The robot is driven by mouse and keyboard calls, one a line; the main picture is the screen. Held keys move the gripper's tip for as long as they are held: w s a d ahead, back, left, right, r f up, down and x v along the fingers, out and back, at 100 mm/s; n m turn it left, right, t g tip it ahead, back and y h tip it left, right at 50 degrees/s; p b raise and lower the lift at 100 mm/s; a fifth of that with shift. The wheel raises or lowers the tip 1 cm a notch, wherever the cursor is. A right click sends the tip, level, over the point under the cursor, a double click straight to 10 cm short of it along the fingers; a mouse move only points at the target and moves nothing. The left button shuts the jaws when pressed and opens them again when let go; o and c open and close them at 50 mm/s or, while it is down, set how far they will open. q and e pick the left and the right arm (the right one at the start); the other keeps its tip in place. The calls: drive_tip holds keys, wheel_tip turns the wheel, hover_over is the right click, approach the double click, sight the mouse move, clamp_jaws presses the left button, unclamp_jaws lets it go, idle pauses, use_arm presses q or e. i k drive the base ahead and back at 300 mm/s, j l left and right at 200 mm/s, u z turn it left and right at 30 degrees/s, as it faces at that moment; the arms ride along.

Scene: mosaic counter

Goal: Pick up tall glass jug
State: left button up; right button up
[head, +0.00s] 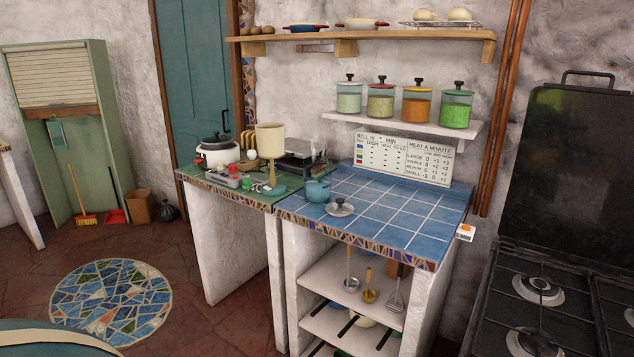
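I cannot make out a tall glass jug anywhere in the head view. The closest glass things are several lidded jars, from a pale one (349,97) to a bright green one (456,108), on the small white shelf (400,129). A tall cream vessel or shade (270,141) stands on the green counter; I cannot tell what it is. Neither of my grippers is in view.
The blue-tiled counter (420,215) holds a blue pot (317,190) and a lid or dish with a dark knob (340,208). A white cooker (216,152) stands at the green counter's left. A black stove (560,270) is at right. Floor at left is mostly clear.

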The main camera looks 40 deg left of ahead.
sight(317, 172)
drive_tip(key=z, duration=1.45)
drive_tip(key=u, duration=2.6)
drive_tip(key=i+j, duration=0.15)
drive_tip(key=i+j+u, duration=0.15)
drive_tip(key=i, duration=0.25)
